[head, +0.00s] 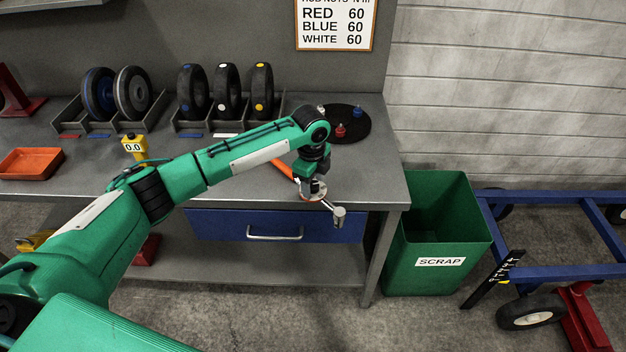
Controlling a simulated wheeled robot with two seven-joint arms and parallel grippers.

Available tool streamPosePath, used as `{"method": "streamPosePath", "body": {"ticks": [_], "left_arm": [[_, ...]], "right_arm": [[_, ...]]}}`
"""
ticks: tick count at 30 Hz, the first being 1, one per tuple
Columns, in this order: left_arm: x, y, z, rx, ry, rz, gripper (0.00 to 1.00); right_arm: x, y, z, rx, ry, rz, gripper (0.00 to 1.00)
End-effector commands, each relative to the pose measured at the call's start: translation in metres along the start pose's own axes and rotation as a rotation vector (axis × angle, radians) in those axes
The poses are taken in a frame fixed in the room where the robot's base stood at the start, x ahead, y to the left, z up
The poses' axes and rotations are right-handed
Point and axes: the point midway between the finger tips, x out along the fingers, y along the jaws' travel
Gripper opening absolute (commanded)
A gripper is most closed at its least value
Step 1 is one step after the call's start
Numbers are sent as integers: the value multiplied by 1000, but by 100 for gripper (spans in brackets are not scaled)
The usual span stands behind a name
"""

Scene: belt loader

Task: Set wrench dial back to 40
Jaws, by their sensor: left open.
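My left gripper (310,186) is open and points down at the front right edge of the workbench. It is at a wrench with an orange handle (283,168). The wrench's grey metal end (338,217) reaches past the bench's front edge. An orange and pale ring shows at the gripper's fingertips, but I cannot tell whether it is the wrench's dial, and no dial number is readable. The gripper hides the middle of the wrench, so contact is unclear. My right gripper is not in view.
The grey workbench (367,185) carries wheels in racks, a yellow gauge (133,147) reading 0.0, an orange tray (31,163) and a dark round plate (352,122). A blue drawer (215,226) is below. A green scrap bin (440,278) and blue cart frame (560,271) stand right.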

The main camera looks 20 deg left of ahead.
Motion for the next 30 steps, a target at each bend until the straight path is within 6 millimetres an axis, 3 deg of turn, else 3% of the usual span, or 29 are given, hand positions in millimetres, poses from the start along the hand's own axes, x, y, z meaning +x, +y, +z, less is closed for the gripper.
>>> {"method": "streamPosePath", "body": {"ticks": [9, 16, 23, 30], "left_arm": [[3, 0, 0, 0, 0, 0, 52], [3, 0, 0, 0, 0, 0, 7], [2, 0, 0, -14, 0, 0, 7], [-2, 0, -1, -108, 2, -2, 7]], "right_arm": [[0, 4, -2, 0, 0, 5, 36], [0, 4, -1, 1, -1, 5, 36], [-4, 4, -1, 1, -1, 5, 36], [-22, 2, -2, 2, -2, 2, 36]]}}
